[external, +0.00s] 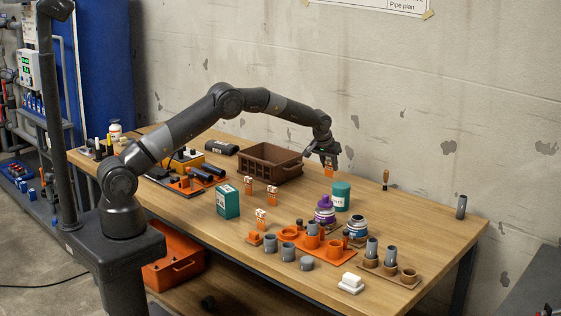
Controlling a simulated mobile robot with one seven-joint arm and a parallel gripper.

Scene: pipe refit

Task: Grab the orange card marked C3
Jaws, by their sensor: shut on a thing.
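My gripper (328,163) is over the back part of the table, to the right of the brown crate. It is shut on an orange card (328,172), which hangs below the fingers. The marking on this card is too small to read. Other orange and white cards stand on the table: one (248,185) in front of the crate, one (273,185) to its right, and one (261,216) nearer the front. Their markings are also too small to read.
The brown crate (257,167) is left of my gripper. A teal canister (341,196) stands just below it in the picture, with purple (325,213) and blue-labelled (356,229) bottles nearby. A green box (228,201) stands mid-table. Orange (318,250) and brown (403,282) fitting trays are in front.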

